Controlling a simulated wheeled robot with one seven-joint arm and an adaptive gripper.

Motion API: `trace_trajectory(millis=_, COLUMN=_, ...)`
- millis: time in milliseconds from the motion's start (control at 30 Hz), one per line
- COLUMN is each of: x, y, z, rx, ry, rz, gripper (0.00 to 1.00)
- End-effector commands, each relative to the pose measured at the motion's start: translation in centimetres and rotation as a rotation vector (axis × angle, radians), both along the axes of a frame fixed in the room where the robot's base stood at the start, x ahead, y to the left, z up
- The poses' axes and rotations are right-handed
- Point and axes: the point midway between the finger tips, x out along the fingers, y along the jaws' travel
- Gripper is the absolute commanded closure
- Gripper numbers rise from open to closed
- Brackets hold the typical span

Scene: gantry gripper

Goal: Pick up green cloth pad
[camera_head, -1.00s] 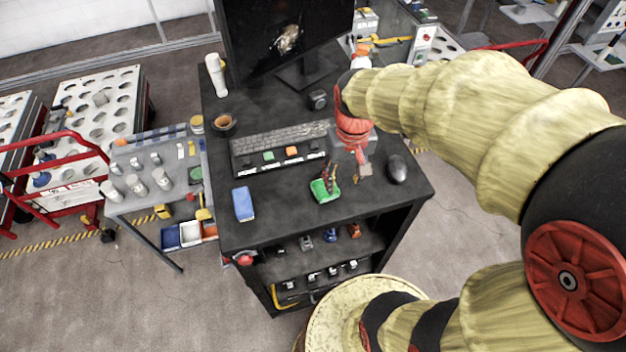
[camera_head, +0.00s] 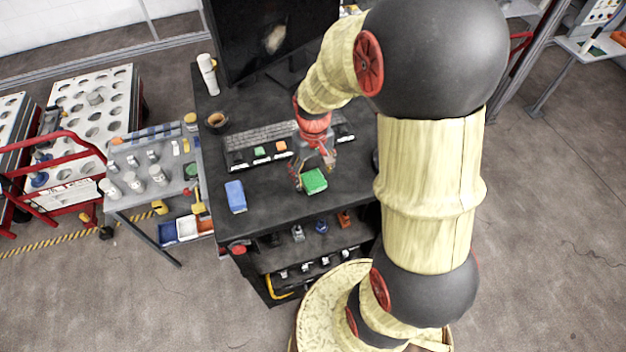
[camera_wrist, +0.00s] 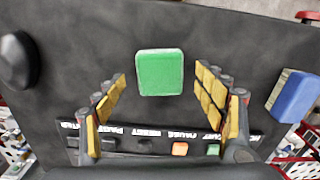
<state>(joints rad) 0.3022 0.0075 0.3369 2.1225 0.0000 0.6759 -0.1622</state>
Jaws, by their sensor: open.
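The green cloth pad (camera_head: 314,181) lies flat on the black desk top, near its front edge. In the wrist view the green pad (camera_wrist: 160,72) is a rounded green block in the upper middle. My gripper (camera_head: 315,172) is low over the desk, just behind the pad in the head view. In the wrist view my gripper (camera_wrist: 161,90) has its two yellow-padded fingers spread wide, with the pad centred between them and a little beyond the tips. The fingers appear apart from the pad. Whether the fingertips are level with the pad is hard to tell.
A keyboard (camera_head: 262,134) and a labelled strip with green and orange pieces are behind. A dark mouse (camera_wrist: 18,60) sits opposite the blue block. Bare desk surrounds the pad.

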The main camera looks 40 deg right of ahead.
Motion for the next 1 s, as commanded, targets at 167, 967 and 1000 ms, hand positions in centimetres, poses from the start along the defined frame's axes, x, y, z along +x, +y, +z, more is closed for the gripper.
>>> trace_trajectory(millis=167, x=-0.01, y=0.01, z=-1.36, rx=0.0, ry=0.0, rz=0.0, gripper=0.3)
trace_trajectory(millis=967, x=0.03, y=0.01, z=-1.38, rx=0.0, ry=-0.001, rz=0.0, gripper=0.62)
trace_trajectory(millis=1000, x=0.03, y=0.01, z=-1.38, rx=0.0, ry=-0.001, rz=0.0, gripper=0.65)
